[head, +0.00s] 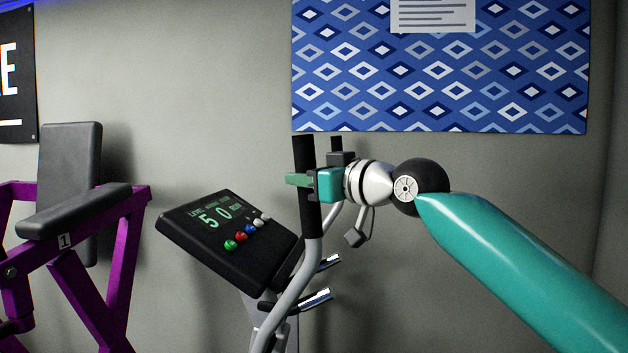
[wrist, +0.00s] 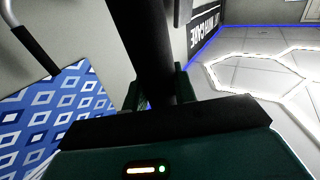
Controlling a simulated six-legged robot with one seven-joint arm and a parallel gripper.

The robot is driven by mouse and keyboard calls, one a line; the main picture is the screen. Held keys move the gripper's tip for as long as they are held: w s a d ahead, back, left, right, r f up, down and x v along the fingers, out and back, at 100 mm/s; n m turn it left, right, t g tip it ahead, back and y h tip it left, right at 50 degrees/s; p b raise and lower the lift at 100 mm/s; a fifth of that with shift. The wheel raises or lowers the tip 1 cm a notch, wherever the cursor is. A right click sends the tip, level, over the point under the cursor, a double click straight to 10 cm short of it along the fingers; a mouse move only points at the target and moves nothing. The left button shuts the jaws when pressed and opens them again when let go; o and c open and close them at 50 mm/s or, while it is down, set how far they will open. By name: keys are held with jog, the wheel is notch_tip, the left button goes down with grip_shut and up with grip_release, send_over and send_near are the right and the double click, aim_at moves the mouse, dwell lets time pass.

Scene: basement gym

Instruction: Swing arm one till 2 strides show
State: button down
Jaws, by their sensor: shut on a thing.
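An elliptical trainer stands in the middle of the head view, with a tilted black console (head: 230,240). Its screen shows large green figures that read like 5 and 0, under small labels I cannot read surely. The near swing arm (head: 312,255) is a grey bent tube with a black grip (head: 304,155) on top. My gripper (head: 307,181) is shut around that grip, a finger on each side. In the wrist view the black grip (wrist: 152,40) runs between my fingers (wrist: 158,88). The other arm's dark grip (head: 337,144) shows behind my gripper, partly hidden.
A purple bench machine (head: 122,235) with grey pads and a label 1 stands at left. A blue patterned hanging (head: 440,90) covers the wall close behind the trainer.

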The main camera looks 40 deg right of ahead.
jog(key=w+a+r+n+g, duration=0.1)
jog(key=w+a+r+g, duration=0.1)
jog(key=w+a, duration=0.4)
jog(key=w, duration=0.3)
jog(key=shift+a, duration=0.4)
jog(key=c, duration=1.2)
grip_release()
jog(key=shift+r, duration=0.1)
jog(key=shift+o, duration=0.2)
jog(key=a+v, duration=0.1)
jog(key=v, duration=1.2)
jog(key=shift+s+d+r, duration=0.2)
jog(key=shift+s+d, duration=0.1)
jog(key=shift+s, duration=0.1)
